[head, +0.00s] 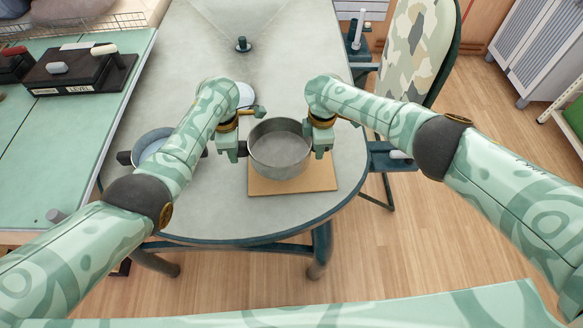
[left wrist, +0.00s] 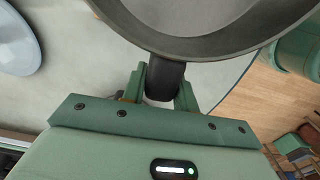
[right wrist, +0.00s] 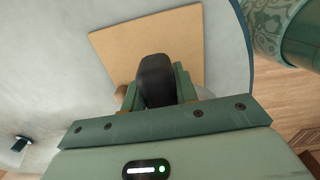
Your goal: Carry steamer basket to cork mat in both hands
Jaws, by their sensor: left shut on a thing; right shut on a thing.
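The steamer basket (head: 279,150) is a round grey, pan-like vessel, empty inside. In the head view it overlaps the back and middle of the tan cork mat (head: 292,187); I cannot tell whether it touches it. My left gripper (head: 238,148) is shut on its dark left handle, and the left wrist view shows that handle (left wrist: 165,78) between the fingers under the basket wall (left wrist: 210,42). My right gripper (head: 319,148) is at its right side, shut on a dark handle (right wrist: 156,80). The right wrist view shows the mat (right wrist: 125,50) beyond, without the basket's body.
A pale dish (head: 246,93) lies behind my left gripper. A small dark knob (head: 241,44) stands at the far table. A camouflage-patterned chair (head: 415,55) is at the right.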

